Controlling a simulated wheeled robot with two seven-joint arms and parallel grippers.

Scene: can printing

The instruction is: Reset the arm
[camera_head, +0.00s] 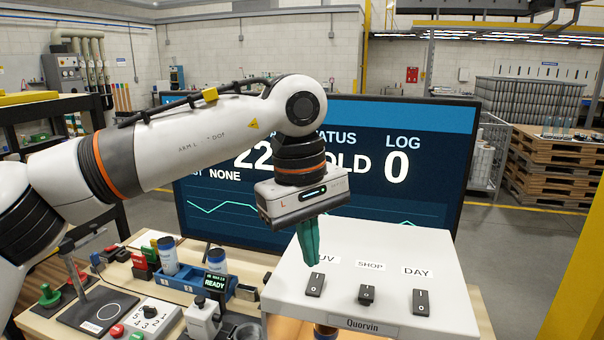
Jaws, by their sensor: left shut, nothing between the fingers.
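My left arm (175,140) comes in from the left and bends down at the wrist. My left gripper (311,262) points down with its teal fingers shut and nothing between them. The fingertips are just above and behind the left rocker switch (315,284) of a light grey switch box (440,262); whether they touch it cannot be told. The fingers partly cover the label above that switch. The middle switch (366,294), under SHOP, and the right switch (420,302), under DAY, are uncovered. My right gripper is not in view.
A large monitor (420,140) stands behind the box, partly hidden by my arm. On the wooden bench are a blue tray (180,278) with blue-capped containers, a small READY display (216,283), a numbered dial (150,313) and a black pad (97,310).

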